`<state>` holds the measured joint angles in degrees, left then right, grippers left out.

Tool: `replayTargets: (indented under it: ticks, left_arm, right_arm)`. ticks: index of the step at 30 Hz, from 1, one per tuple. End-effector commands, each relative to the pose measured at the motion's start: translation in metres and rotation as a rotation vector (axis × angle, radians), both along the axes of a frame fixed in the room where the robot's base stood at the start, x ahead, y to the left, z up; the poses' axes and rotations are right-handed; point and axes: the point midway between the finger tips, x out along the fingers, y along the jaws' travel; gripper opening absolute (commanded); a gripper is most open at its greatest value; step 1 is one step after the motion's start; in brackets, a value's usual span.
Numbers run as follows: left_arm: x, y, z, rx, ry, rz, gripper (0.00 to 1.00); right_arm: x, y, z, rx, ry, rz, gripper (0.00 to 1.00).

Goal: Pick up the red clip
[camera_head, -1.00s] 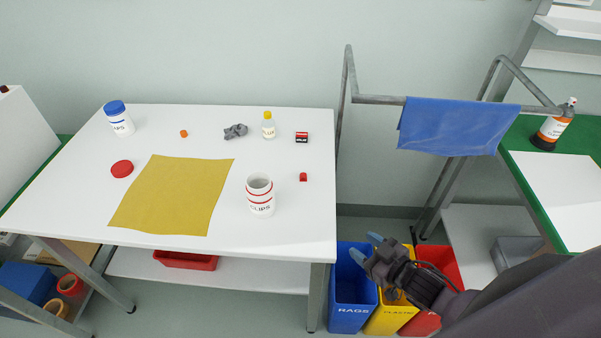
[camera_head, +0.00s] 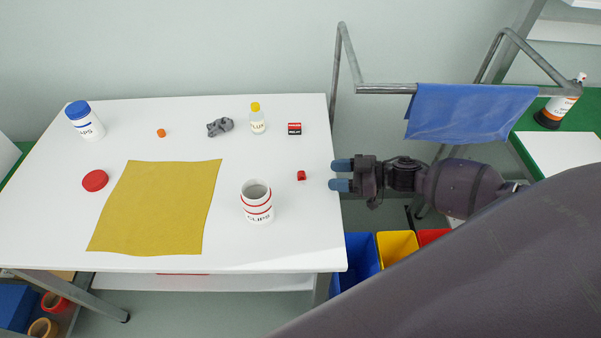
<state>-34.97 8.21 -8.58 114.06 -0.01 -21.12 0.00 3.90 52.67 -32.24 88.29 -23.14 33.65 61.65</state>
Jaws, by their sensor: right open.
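The red clip (camera_head: 301,176) is a small red piece lying on the white table (camera_head: 290,230), near its right edge. My right gripper (camera_head: 339,175) is open and empty. It is at the table's right edge, to the right of the clip and apart from it, with its blue fingertips pointing left toward it. My left gripper is not in view.
An open white clips jar (camera_head: 257,203) stands left of and nearer than the clip. A red and black block (camera_head: 295,129), a yellow-capped bottle (camera_head: 257,120) and a grey part (camera_head: 220,127) lie behind. A yellow cloth (camera_head: 160,207) covers the table's middle. A blue cloth (camera_head: 465,112) hangs on a rail.

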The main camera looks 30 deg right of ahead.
Motion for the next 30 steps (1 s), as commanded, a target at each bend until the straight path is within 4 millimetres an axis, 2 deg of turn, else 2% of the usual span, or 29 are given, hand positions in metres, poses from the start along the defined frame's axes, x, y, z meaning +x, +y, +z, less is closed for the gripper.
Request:
replayTargets:
  ticks: [3, 11, 21, 28, 29, 30]
  left_arm:
    - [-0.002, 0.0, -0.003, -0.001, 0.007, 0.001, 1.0]
    - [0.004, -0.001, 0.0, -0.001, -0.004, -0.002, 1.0]
    - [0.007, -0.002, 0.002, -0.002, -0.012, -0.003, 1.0]
    - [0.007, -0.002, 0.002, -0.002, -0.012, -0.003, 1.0]
    - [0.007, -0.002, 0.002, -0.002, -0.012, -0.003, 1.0]
    - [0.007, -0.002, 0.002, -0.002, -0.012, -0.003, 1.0]
  right_arm:
    - [0.011, 0.014, -0.003, 0.002, -0.004, 0.0, 0.52]
    - [0.021, 0.027, -0.005, 0.001, -0.002, -0.001, 0.52]
    - [0.047, 0.059, -0.011, 0.002, -0.003, 0.0, 0.52]
    - [0.049, 0.06, -0.012, 0.0, -0.002, -0.001, 0.52]
    - [0.049, 0.06, -0.012, 0.0, -0.002, -0.001, 0.5]
    - [0.049, 0.06, -0.012, 0.0, -0.002, -0.001, 0.44]
